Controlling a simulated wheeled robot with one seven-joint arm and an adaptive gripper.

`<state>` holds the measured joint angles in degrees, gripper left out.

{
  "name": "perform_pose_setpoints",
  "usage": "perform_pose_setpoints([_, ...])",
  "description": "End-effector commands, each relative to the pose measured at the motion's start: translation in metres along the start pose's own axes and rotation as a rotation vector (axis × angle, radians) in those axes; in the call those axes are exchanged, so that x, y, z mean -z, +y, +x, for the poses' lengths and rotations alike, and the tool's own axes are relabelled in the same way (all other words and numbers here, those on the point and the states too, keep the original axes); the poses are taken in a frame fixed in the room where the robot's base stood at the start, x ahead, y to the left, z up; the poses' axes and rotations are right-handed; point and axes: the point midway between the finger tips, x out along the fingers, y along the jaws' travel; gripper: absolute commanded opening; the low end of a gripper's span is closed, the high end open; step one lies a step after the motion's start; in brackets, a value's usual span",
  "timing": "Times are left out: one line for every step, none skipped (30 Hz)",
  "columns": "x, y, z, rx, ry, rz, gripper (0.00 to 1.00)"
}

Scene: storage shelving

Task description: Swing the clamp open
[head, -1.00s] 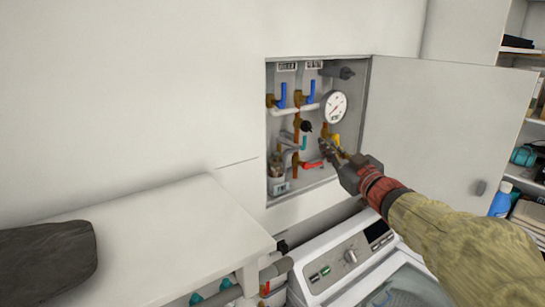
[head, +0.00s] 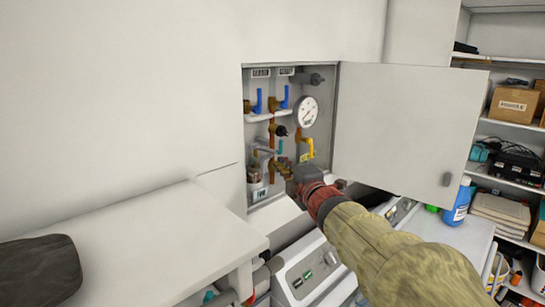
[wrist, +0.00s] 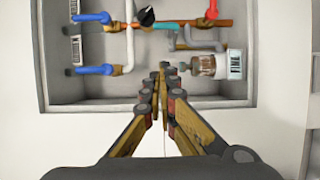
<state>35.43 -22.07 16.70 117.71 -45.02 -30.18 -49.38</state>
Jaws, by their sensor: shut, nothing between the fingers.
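The open wall box (head: 329,105) holds valves and pipes, also seen turned sideways in the wrist view (wrist: 46,50). No part is plainly recognisable as the clamp. My gripper (head: 284,168) is at the lower part of the box, in front of the pipes. In the wrist view my gripper (wrist: 158,82) has its fingers together and empty, pointing at the pipes near a clear-bodied filter (wrist: 203,66). In the head view my gripper and wrist hide the lower right of the box. Whether the fingertips touch a pipe cannot be told.
Inside the box are blue handles (head: 284,96), a yellow handle (head: 307,147) and a round gauge (head: 307,111). The open box door (head: 400,120) stands to the right. A white counter (head: 150,240) is at lower left, a washing machine (head: 305,278) below.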

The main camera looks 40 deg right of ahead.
Motion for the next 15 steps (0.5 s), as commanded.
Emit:
perform_pose_setpoints([0.000, -0.001, 0.007, 0.002, 0.002, 0.003, 0.00])
perform_pose_setpoints([0.000, -0.001, 0.011, 0.002, 0.001, 0.004, 0.00])
perform_pose_setpoints([0.001, -0.001, 0.018, 0.003, 0.002, 0.003, 0.00])
perform_pose_setpoints([0.000, -0.001, 0.023, 0.003, 0.002, 0.004, 0.00])
perform_pose_setpoints([0.000, -0.001, 0.029, 0.003, 0.002, 0.005, 0.00])
perform_pose_setpoints([0.001, -0.001, 0.037, 0.004, 0.003, 0.004, 0.00])
perform_pose_setpoints([0.001, -0.001, 0.043, 0.003, 0.002, 0.005, 0.00])
perform_pose_setpoints([0.001, -0.001, 0.048, 0.003, 0.002, 0.005, 0.00])
perform_pose_setpoints([0.000, 0.000, 0.056, 0.003, 0.002, 0.005, 0.00])
perform_pose_setpoints([0.000, 0.000, 0.061, 0.002, 0.002, 0.006, 0.00])
perform_pose_setpoints([0.001, -0.001, 0.067, 0.003, 0.002, 0.005, 0.00])
perform_pose_setpoints([0.001, 0.000, 0.074, 0.002, 0.002, 0.005, 0.00])
perform_pose_setpoints([0.001, 0.000, 0.080, 0.002, 0.002, 0.006, 0.00])
perform_pose_setpoints([0.001, 0.000, 0.085, 0.002, 0.002, 0.005, 0.00])
perform_pose_setpoints([0.001, 0.000, 0.092, 0.002, 0.002, 0.005, 0.00])
